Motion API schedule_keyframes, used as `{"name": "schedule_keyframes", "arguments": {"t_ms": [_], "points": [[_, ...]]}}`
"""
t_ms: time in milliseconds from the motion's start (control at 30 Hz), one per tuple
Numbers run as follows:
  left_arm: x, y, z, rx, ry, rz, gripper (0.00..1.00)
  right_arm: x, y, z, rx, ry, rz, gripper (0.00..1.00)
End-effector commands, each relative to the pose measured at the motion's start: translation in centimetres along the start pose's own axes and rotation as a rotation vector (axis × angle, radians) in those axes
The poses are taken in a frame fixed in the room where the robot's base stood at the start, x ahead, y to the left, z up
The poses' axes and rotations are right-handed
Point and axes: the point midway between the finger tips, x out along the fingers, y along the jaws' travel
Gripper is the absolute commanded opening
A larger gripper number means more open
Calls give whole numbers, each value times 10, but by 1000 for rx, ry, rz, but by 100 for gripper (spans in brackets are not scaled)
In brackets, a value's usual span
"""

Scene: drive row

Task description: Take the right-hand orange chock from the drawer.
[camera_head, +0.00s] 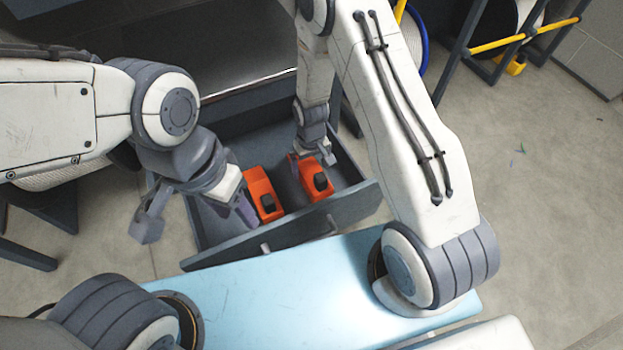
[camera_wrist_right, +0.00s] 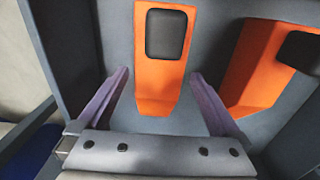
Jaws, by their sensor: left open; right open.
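Two orange chocks with black pads lie side by side in the open grey drawer (camera_head: 222,248). The right-hand chock (camera_head: 308,189) is under my right gripper (camera_head: 311,164), which is open and reaches down into the drawer. In the right wrist view, the open purple fingers of my right gripper (camera_wrist_right: 160,85) stand on either side of this chock (camera_wrist_right: 157,82), with gaps at both sides. The left-hand chock (camera_head: 257,184) shows at the right of the wrist view (camera_wrist_right: 252,68). My left gripper (camera_head: 196,217) is open and empty at the drawer's left side, one finger near the left-hand chock.
The drawer's front panel, with handle posts (camera_head: 265,248), runs close in front of the chocks. A dark frame with yellow bars (camera_head: 500,43) stands at the back right. The floor (camera_head: 550,190) at the right is mostly clear, with a few small scraps.

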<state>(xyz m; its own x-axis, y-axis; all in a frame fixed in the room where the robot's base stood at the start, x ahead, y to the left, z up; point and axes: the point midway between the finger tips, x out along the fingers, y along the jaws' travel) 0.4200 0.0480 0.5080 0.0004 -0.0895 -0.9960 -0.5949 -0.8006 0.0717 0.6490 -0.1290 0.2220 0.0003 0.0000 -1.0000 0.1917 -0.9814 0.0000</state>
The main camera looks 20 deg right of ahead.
Motion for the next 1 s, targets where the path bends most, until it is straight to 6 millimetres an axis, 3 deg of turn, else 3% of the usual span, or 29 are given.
{"name": "schedule_keyframes", "arguments": {"t_ms": [33,167,433,467,700,733,1000], "points": [[14,-1,1,0,0,0,50,14,1,1,1,-1,0,100],[27,-2,2,0,0,0,50,31,2,1,0,-1,0,100],[26,-2,2,0,0,0,50,32,2,0,0,0,0,100],[26,-2,2,0,0,0,50,32,2,0,0,0,0,96],[26,-2,2,0,0,0,50,32,2,1,0,0,0,4],[26,-2,1,0,0,0,50,32,2,1,0,0,0,0],[23,-2,1,0,0,0,50,28,2,0,0,1,0,0]]}}
